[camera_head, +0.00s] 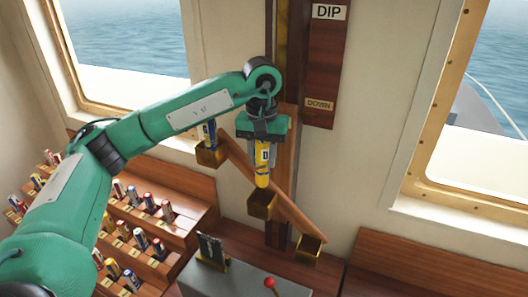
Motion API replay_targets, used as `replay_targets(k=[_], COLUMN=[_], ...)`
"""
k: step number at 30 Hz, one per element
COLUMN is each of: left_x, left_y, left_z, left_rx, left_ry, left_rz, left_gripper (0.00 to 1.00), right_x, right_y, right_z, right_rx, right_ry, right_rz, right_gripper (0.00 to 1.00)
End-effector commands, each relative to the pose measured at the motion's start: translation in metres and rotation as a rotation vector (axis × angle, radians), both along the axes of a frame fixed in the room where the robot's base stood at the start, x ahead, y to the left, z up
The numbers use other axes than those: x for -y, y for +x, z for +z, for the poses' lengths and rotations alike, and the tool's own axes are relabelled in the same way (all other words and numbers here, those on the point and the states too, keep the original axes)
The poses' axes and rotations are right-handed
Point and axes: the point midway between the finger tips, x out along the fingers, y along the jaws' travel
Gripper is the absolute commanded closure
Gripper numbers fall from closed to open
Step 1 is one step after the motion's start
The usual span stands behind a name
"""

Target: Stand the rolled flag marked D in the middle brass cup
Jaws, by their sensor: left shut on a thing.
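The rolled flag marked D (262,172) is yellow with a blue and white band bearing the letter. My left gripper (262,137) points down, shut on its upper part, and holds it about upright. The flag's lower end is at the mouth of the middle brass cup (262,206); I cannot tell whether it is inside or just above. The upper left brass cup (211,158) holds a blue rolled flag (209,132). The lower right brass cup (308,251) looks empty. My right gripper is out of view.
The cups sit along a slanted wooden rail (288,213) by an upright post with a DIP/DOWN board (322,60). A stepped wooden rack (185,222) with several rolled flags stands left. A grey box (240,281) with a red-knobbed lever (270,283) is below.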

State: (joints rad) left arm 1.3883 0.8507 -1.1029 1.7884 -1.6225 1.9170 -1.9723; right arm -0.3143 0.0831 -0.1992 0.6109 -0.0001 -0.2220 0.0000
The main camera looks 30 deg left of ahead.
Motion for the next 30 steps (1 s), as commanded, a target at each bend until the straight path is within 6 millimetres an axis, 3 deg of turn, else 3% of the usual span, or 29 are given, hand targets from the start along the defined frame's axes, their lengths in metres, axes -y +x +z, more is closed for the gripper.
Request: replay_targets(k=[9,30], left_x=[0.0,0.0], left_y=[-0.001,0.0], left_z=[-0.026,-0.087], left_rx=[-0.002,0.0], left_ry=[0.0,0.0], left_rz=[0.0,-0.001], left_gripper=[0.9,0.9], right_x=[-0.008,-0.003], right_y=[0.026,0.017], right_z=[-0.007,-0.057], right_rx=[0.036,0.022], right_ry=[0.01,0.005], right_rz=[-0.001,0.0], right_gripper=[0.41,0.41])
